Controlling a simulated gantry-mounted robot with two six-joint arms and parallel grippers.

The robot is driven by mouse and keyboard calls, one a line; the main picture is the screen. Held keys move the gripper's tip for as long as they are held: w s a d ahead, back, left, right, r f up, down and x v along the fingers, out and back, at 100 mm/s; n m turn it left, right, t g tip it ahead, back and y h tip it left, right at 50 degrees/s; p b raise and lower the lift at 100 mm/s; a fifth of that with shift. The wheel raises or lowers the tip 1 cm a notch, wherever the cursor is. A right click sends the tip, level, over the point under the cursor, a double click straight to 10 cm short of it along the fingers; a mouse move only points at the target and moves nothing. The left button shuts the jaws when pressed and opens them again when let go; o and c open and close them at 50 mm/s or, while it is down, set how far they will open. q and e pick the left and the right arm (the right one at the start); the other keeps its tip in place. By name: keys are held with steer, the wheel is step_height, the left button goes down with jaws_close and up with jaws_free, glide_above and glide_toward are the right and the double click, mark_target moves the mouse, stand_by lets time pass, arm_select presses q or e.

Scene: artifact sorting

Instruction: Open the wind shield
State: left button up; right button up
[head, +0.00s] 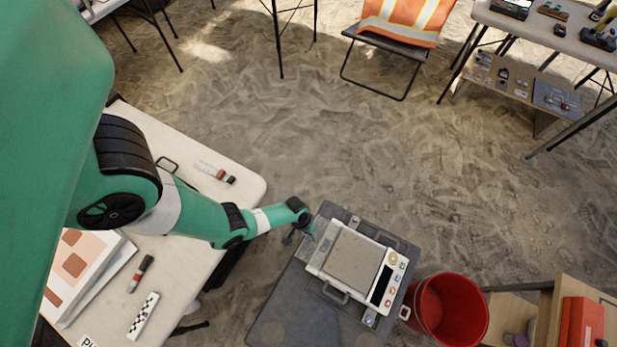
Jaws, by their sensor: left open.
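A white scale (318,262) with a broad grey plate, a dark display and several coloured buttons sits on a dark grey case or stand. A small grey handle (335,293) shows at the scale's lower left edge. I cannot clearly make out the wind shield's panels; they may be transparent. My left gripper (301,236) is at the scale's upper left corner, apart from the handle. It is open, with nothing visible between its fingers; its small fingertips are partly hidden by the wrist. My right gripper is not in view.
A red bucket (450,312) stands right of the scale. A white table (235,180) with markers, papers and a checkered scale bar is at the left under my arm. A wooden crate (545,315) with a red box is at lower right.

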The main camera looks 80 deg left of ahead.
arm_select(q)
steer(key=shift+c, duration=0.3)
jaws_close()
stand_by(1.1)
